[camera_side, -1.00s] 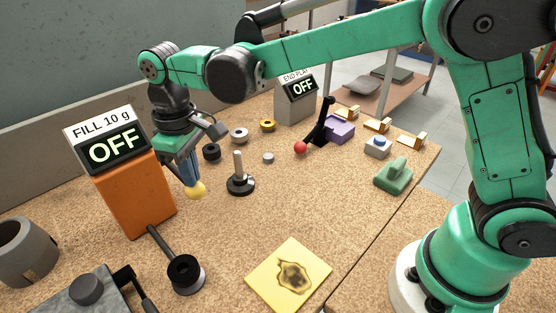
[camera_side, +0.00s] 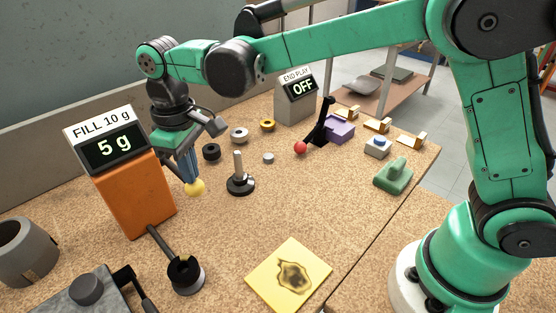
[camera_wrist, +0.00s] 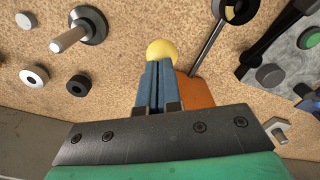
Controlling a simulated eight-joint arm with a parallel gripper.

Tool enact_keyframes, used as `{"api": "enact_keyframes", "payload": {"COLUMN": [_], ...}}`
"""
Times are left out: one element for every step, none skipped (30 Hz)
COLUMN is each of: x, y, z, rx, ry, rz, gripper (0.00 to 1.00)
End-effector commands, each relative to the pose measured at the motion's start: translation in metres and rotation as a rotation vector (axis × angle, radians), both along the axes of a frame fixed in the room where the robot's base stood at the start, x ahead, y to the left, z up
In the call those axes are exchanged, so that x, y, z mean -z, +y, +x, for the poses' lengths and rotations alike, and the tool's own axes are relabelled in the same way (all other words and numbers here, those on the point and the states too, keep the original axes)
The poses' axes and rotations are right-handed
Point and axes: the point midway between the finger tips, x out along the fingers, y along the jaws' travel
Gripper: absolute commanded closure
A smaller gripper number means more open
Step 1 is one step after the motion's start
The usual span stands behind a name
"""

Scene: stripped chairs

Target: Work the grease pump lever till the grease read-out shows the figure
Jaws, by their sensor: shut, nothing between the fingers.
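The grease pump is an orange box (camera_side: 137,200) on the left of the side view. Its read-out (camera_side: 113,147) shows 5 g under a label reading FILL 10 g. A yellow ball (camera_side: 195,188), which looks like the pump lever's knob, is just right of the box; its rod is hidden. My gripper (camera_side: 190,170) is shut, its blue fingers pointing down at the ball, with nothing between them. In the wrist view the fingertips (camera_wrist: 161,66) overlap the edge of the yellow ball (camera_wrist: 162,49); I cannot tell whether they touch. The orange box also shows there (camera_wrist: 196,91).
A rod runs from the pump to a black ring (camera_side: 185,272). A black-based post (camera_side: 240,180) and several small rings stand right of my gripper. A yellow pad (camera_side: 262,283) lies in front. The END PLAY box (camera_side: 295,103) at the back reads OFF.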

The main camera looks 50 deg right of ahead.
Motion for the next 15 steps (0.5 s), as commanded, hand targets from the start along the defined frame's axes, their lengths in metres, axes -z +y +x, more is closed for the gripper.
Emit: {"api": "enact_keyframes", "payload": {"x": [-0.006, -0.009, -0.014, -0.017, -0.02, -0.025, -0.028, -0.031, -0.036, -0.039, -0.042, -0.047, -0.05, -0.053, -0.058], "y": [0.0, 0.0, 0.0, 0.0, 0.0, 0.0, 0.0, 0.0, 0.0, 0.0, 0.0, 0.0, 0.0, 0.0, 0.0], "z": [0.0, 0.0, 0.0, 0.0, 0.0, 0.0, 0.0, -0.001, 0.0, 0.0, 0.0, 0.0, 0.0, 0.0, 0.0], "rx": [0.0, 0.0, 0.0, 0.0, 0.0, 0.0, 0.0, 0.0, 0.0, 0.0, 0.0, 0.0, 0.0, 0.0, 0.0], "ry": [0.002, 0.002, 0.002, 0.002, 0.002, 0.002, 0.002, 0.002, 0.002, 0.002, 0.002, 0.002, 0.002, 0.002, 0.002], "rz": [-0.001, -0.001, -0.001, 0.0, 0.0, 0.0, 0.0, 0.0, 0.0, 0.0, 0.0, 0.0, 0.0, 0.0, 0.0], "gripper": [1.0, 1.0, 1.0, 1.0, 1.0, 1.0, 1.0, 1.0, 1.0, 1.0, 1.0, 1.0, 1.0, 1.0, 1.0]}}
